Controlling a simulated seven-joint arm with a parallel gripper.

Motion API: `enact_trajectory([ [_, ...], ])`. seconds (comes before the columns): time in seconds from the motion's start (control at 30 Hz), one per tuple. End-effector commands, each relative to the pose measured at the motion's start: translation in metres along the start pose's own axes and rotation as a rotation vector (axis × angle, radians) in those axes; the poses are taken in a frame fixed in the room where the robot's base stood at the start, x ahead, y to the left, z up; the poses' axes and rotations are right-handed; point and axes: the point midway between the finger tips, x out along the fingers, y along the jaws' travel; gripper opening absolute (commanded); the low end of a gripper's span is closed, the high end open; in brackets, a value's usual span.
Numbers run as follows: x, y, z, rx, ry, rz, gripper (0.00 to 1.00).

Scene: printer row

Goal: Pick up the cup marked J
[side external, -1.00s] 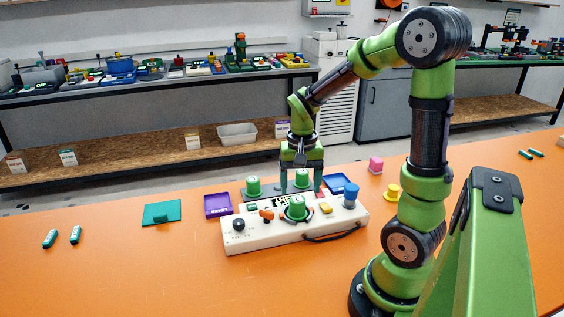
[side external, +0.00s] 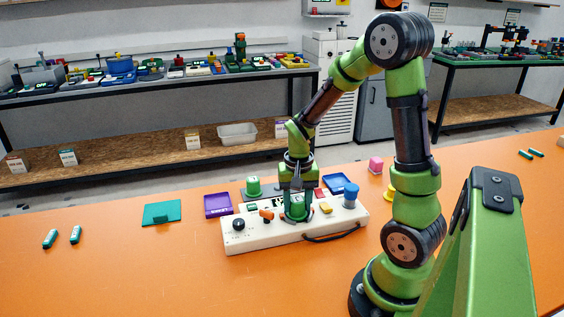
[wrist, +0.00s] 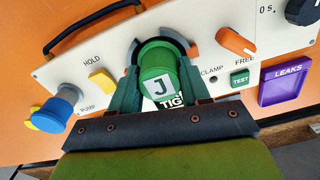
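The cup marked J (wrist: 160,58) is green with a white label bearing a black J. It sits at the dark ring of the clamp on the white panel (wrist: 218,30). In the side external view the green cup (side external: 295,213) is largely covered by my gripper. My gripper (wrist: 158,82) is down at the cup, with one teal finger on each side of it. The fingers look very close to the cup's sides, but I cannot tell whether they press on it. My gripper also shows in the side external view (side external: 296,208).
The panel has an orange lever (wrist: 236,42), a yellow HOLD button (wrist: 103,84), a blue PUMP knob (wrist: 58,103) and a green TEST button (wrist: 240,79). Another green cup (side external: 253,186) stands behind the panel. A purple LEAKS tray (wrist: 286,86) and a blue tray (side external: 340,184) lie nearby.

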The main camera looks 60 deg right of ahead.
Motion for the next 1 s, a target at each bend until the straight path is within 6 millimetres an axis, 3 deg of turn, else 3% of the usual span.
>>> enact_trajectory([
  [0.03, 0.0, 0.0, 0.0, 0.0, 0.0, 0.0, 0.38],
  [0.2, 0.0, 0.0, 0.0, 0.0, 0.0, 0.0, 0.16],
  [0.47, -0.005, -0.001, -0.001, -0.001, 0.003, -0.002, 0.15],
  [0.9, -0.084, -0.001, -0.001, 0.0, 0.005, -0.003, 0.15],
  [1.0, -0.089, 0.003, -0.002, 0.009, 0.001, 0.0, 0.15],
])
